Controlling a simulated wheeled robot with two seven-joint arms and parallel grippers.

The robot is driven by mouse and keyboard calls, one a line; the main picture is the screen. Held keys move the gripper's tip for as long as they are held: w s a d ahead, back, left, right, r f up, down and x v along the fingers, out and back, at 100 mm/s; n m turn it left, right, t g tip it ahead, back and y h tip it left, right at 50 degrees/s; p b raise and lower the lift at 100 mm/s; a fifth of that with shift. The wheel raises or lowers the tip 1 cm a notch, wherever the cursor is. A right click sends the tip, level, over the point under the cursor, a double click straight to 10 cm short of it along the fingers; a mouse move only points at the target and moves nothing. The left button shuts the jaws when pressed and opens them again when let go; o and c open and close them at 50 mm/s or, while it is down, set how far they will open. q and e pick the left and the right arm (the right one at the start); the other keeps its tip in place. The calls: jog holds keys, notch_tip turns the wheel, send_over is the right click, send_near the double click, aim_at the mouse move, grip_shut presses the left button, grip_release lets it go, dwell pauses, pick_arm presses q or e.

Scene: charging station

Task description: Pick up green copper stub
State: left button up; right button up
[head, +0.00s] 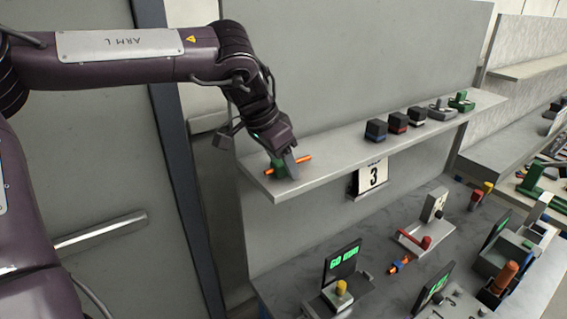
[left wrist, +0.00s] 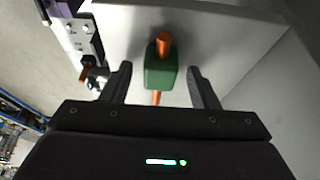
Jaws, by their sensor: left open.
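The green copper stub, a green block with an orange copper rod through it, lies on the left end of the shelf (head: 345,146). In the head view its green body (head: 279,168) is partly hidden by my left gripper (head: 284,163). In the left wrist view the stub (left wrist: 160,74) sits between the two fingers of the left gripper (left wrist: 162,82), with a gap on each side. The left gripper is open. The rod ends stick out beyond the green block. My right gripper is not in view.
Several dark blocks (head: 397,122) and a green part (head: 461,102) stand farther right on the shelf. A sign with a 3 (head: 373,175) hangs below its edge. The lower bench holds a display (head: 342,262) and a red-handled fixture (head: 416,240). The shelf's middle is clear.

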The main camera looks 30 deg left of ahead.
pick_arm(q)
jog(key=shift+s, duration=0.15)
jog(key=c, duration=1)
jog(key=shift+c, duration=0.3)
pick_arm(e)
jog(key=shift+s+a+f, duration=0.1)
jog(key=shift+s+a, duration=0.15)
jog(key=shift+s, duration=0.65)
pick_arm(q)
jog(key=shift+r, duration=0.15)
